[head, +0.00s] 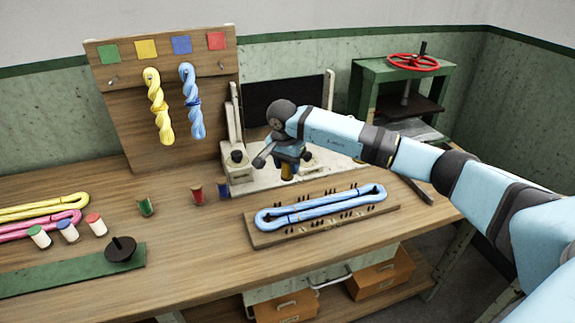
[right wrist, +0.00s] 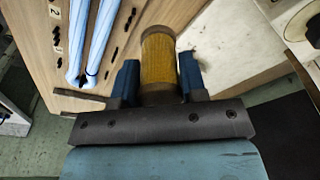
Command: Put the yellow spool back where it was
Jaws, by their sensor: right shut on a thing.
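My right gripper (head: 287,163) is shut on the yellow spool (head: 287,174) and holds it over the back of the bench, behind the pegged board. In the right wrist view the yellow spool (right wrist: 159,62) stands between the two blue fingers (right wrist: 159,90). In the head view its upper part is hidden by the gripper. A green spool (head: 146,207), a red spool (head: 196,193) and a blue spool (head: 223,188) stand on the bench to the left. My left gripper is not in view.
The pegged board (head: 262,241) bears a blue skein (head: 320,208). A wooden rack (head: 200,150) holds yellow and blue twisted skeins. Several capped containers (head: 67,231) and a black-knobbed weight (head: 121,249) are at left. A press (head: 413,80) stands at back right.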

